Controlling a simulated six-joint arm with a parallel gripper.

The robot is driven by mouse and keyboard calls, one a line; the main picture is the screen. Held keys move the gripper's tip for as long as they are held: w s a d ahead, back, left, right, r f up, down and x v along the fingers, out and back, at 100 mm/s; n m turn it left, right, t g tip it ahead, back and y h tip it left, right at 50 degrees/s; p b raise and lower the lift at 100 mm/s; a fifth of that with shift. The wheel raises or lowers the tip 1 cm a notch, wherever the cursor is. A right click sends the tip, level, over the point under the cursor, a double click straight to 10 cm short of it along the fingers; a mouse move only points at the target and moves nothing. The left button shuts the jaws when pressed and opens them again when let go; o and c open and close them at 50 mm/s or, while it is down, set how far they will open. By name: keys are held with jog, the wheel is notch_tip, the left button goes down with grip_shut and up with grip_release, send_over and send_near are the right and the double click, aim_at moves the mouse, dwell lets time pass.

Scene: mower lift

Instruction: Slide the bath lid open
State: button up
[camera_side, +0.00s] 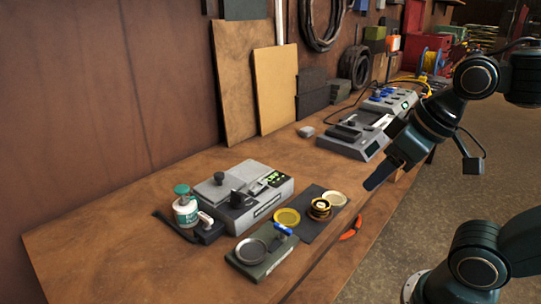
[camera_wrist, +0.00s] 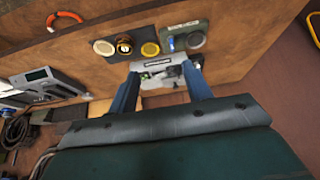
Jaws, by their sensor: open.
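The bath is a grey box (camera_side: 262,207) on the wooden bench in the side view, with a green lit display on its right part. Its lid looks like the flat grey plate with a dark round knob (camera_side: 219,179) on the left part of the top; it appears to cover the opening. My gripper (camera_side: 372,184) is in the air right of the bath, well apart from it, at the bench's front edge. In the wrist view, my gripper (camera_wrist: 161,70) shows two spread blue fingers with nothing held; the bath (camera_wrist: 158,64) lies beyond them, partly hidden.
A green-capped jar (camera_side: 185,212) stands left of the bath. In front are a green tray (camera_side: 263,263) with a round dish and a dark mat (camera_side: 312,228) with small round tins. Another grey instrument (camera_side: 352,140) stands further back. Bare bench lies between them.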

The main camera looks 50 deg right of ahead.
jog(key=w+a+r+n+y, duration=0.15)
jog(key=w+r, duration=0.25)
jog(key=w, duration=0.6)
jog(key=n+g+y, duration=0.2)
jog(key=n, duration=0.5)
send_over(219, 174)
jog(key=s+d, duration=0.4)
notch_tip(219, 174, down, 8)
jog(key=shift+r, duration=0.25)
jog(key=shift+f, duration=0.1)
jog(key=shift+s+x, duration=0.15)
jog(key=shift+x, duration=3.2)
jog(key=shift+s+x, duration=0.15)
jog(key=shift+x, duration=3.2)
jog(key=shift+d+f, duration=0.2)
